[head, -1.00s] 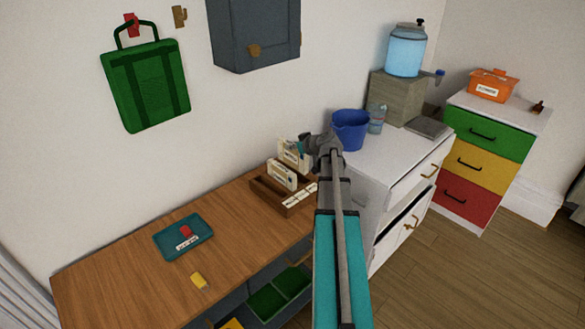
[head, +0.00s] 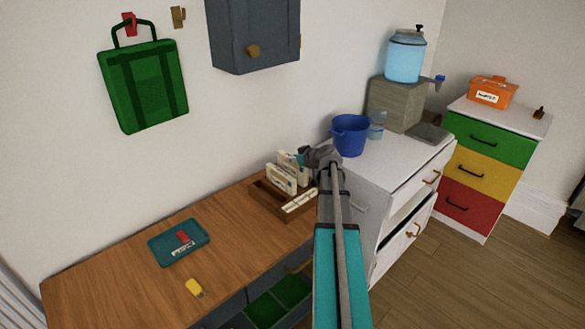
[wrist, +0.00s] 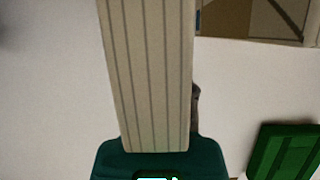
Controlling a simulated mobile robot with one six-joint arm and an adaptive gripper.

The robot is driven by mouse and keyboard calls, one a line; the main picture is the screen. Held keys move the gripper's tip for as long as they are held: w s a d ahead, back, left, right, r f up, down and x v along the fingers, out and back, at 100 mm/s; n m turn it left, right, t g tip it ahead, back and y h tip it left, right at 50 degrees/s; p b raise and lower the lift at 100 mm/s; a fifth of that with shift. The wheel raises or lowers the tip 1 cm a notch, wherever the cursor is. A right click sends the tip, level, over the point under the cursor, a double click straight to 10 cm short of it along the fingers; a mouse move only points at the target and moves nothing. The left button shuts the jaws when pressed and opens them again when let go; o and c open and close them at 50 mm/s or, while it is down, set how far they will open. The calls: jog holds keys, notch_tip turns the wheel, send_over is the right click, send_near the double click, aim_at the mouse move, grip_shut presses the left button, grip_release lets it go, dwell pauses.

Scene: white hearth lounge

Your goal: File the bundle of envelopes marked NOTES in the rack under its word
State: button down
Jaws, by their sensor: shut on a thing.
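My gripper (head: 303,158) is shut on a cream bundle of envelopes (head: 289,161) above the back of the wooden rack. The bundle fills the middle of the wrist view (wrist: 148,75), its layered edges facing the camera. Its word cannot be read. The brown rack (head: 266,204) stands at the right end of the wooden table. Another cream bundle (head: 280,181) stands upright in it, in front of the held one. White word labels (head: 300,201) line the rack's right side, too small to read. My gripper partly hides the rack's far end.
A teal tray (head: 160,251) with a red item and a yellow item (head: 195,287) lie on the table (head: 110,285). A blue bucket (head: 350,136) stands on the white cabinet right of the gripper. A grey wall cabinet (head: 240,30) hangs above. The table's middle is clear.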

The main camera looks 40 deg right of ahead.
aim_at(292, 166)
jog(key=shift+f+b, duration=1.45)
jog(key=shift+f, duration=0.25)
jog(key=shift+f, duration=0.1)
jog(key=shift+c, duration=2.2)
grip_release()
jog(key=shift+s+r+p, duration=0.35)
jog(key=shift+s+r, duration=0.1)
jog(key=shift+s, duration=0.1)
jog(key=a+p+v, duration=0.1)
jog(key=p+v, duration=0.3)
jog(key=v, duration=0.6)
jog(key=shift+s+d, duration=0.35)
jog(key=shift+d, duration=0.2)
jog(key=shift+a+r, duration=0.1)
jog(key=shift+r, duration=0.05)
